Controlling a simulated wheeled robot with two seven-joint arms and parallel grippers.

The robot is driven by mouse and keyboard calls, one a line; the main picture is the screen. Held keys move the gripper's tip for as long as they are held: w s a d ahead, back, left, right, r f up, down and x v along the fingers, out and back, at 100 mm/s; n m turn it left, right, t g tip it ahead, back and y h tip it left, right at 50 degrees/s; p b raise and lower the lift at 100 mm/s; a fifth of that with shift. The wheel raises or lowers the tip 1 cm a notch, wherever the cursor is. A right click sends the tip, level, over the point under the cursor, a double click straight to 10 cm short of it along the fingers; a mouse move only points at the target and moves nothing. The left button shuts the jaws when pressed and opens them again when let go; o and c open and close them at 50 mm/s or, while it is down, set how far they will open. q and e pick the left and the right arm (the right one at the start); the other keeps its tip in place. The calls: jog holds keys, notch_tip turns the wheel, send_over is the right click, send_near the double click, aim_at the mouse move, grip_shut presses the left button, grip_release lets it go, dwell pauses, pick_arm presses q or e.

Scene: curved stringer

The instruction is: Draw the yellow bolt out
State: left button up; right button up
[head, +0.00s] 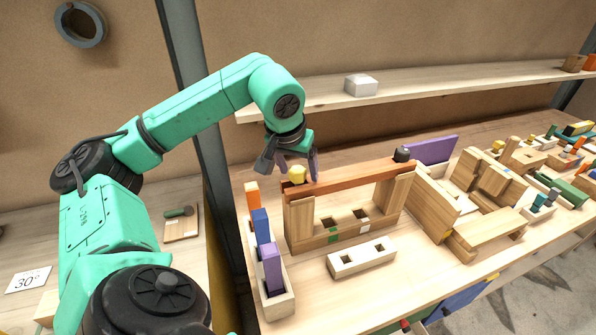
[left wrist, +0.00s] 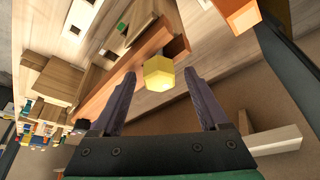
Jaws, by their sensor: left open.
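The yellow bolt (head: 297,174) has a faceted head and sits at the left end of a reddish-brown beam (head: 345,174) that lies across a wooden frame (head: 298,222). My left gripper (head: 298,178) is open at the bolt. In the left wrist view, the bolt head (left wrist: 158,73) shows between the tips of the two open fingers (left wrist: 160,82), with a gap on each side. The bolt's shaft is hidden. A dark knob (head: 402,154) stands at the beam's right end. My right gripper is not in view.
A rack with orange, blue and purple blocks (head: 272,268) stands left of the frame. A pale block with square holes (head: 361,259) lies in front. A purple panel (head: 432,150) and wooden assemblies stand to the right. A shelf (head: 420,84) runs behind.

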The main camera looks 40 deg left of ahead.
pick_arm(q)
jog(key=shift+f, duration=0.15)
jog(key=shift+w, duration=0.1)
grip_shut()
jog(key=n+p, duration=0.1)
jog(key=p, duration=0.1)
jog(key=n+y+p, duration=0.1)
jog(key=n+p, duration=0.1)
jog(key=shift+r+g+p, duration=0.3)
jog(key=shift+r+g, duration=0.1)
jog(key=shift+f+n+b, duration=0.3)
jog(key=shift+f, duration=0.1)
jog(key=r+n+p, duration=0.1)
jog(key=n+p, duration=0.1)
jog(key=p, duration=0.1)
jog(key=shift+g+y, duration=0.3)
jog(key=shift+f+n+p, duration=0.25)
jog(key=shift+n+p, duration=0.05)
jog(key=shift+n, duration=0.1)
jog(key=shift+a+f, duration=0.1)
jog(key=shift+f, duration=0.1)
jog(key=shift+r+n+g+y+p, duration=0.3)
jog(key=shift+r+n+g+p, duration=0.1)
jog(key=shift+n+p, duration=0.55)
jog(key=shift+f, duration=0.3)
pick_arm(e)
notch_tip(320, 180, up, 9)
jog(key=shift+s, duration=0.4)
